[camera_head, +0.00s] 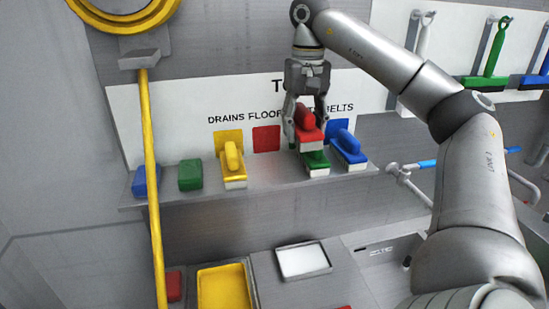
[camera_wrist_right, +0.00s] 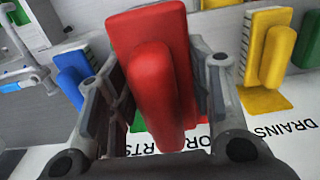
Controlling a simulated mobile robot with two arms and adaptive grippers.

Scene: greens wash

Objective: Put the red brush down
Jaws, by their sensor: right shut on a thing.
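The red brush (camera_head: 307,130), with a pale bristle side below, is held in my right gripper (camera_head: 306,112), whose fingers close on its sides. In the head view it appears just above and in front of the green brush (camera_head: 316,161) on the shelf (camera_head: 275,190); I cannot tell whether they touch. A red square (camera_head: 266,139) on the wall is left of it, with bare shelf below. The right wrist view shows the red brush (camera_wrist_right: 160,75) filling the space between the fingers (camera_wrist_right: 160,100). My left gripper is not in view.
The yellow brush (camera_head: 233,165) stands left of the red square and the blue brush (camera_head: 347,148) right of the green one. A green block (camera_head: 190,175) and a blue block (camera_head: 146,181) sit at the shelf's left. A yellow pole (camera_head: 154,200) crosses in front.

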